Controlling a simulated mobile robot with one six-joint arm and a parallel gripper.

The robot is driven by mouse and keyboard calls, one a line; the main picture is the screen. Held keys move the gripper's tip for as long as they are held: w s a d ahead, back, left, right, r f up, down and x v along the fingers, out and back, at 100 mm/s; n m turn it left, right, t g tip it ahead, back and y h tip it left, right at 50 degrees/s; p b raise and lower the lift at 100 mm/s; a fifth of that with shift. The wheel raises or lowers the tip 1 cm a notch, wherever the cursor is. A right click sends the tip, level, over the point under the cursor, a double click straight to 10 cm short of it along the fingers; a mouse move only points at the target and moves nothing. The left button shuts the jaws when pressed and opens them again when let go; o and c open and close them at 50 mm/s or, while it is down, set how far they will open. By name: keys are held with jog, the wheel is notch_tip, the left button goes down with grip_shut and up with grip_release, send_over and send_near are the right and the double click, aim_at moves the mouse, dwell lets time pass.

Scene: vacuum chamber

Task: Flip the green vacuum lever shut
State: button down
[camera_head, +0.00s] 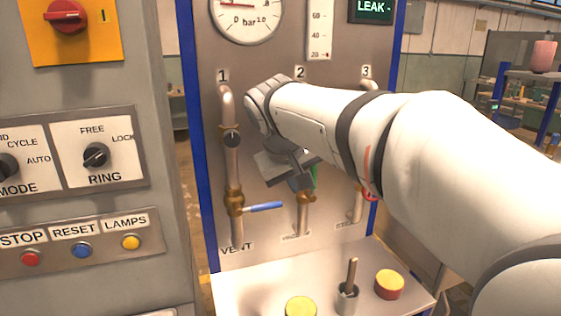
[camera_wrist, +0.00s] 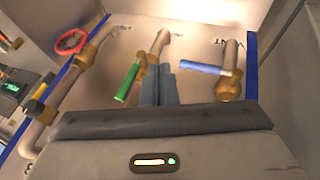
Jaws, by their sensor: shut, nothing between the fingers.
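The green lever (camera_head: 314,176) is on the brass valve (camera_head: 305,197) of pipe 2 and is mostly hidden behind my gripper in the head view. In the wrist view the whole green lever (camera_wrist: 128,82) shows, lying roughly along its pipe rather than across it. My gripper (camera_head: 302,186) is shut and empty, in front of pipe 2. In the wrist view its fingertips (camera_wrist: 161,70) overlap the pipe 2 valve, on the side of the green lever facing the blue lever. A small gap shows between fingers and green lever; contact with the valve cannot be told.
The blue lever (camera_head: 265,207) sticks out sideways from pipe 1, close to my gripper; it also shows in the wrist view (camera_wrist: 205,68). A red ring handle (camera_wrist: 72,40) is on pipe 3. Below, a shelf holds yellow-topped buttons (camera_head: 389,283) and an upright metal stick (camera_head: 351,274).

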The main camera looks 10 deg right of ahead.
aim_at(313, 174)
jog(key=w+a+r+t, duration=0.1)
jog(key=w+a+r, duration=0.1)
jog(key=r, duration=0.3)
jog(key=shift+w+a+r+h, duration=0.15)
jog(key=shift+w+r+h, duration=0.15)
jog(key=shift+w, duration=0.55)
jog(key=w+d+f+p, duration=0.2)
jog(key=w+d+f, duration=0.4)
jog(key=f, duration=0.2)
jog(key=shift+w+d+p, duration=0.3)
jog(key=shift+w+p, duration=0.05)
jog(key=shift+w, duration=0.05)
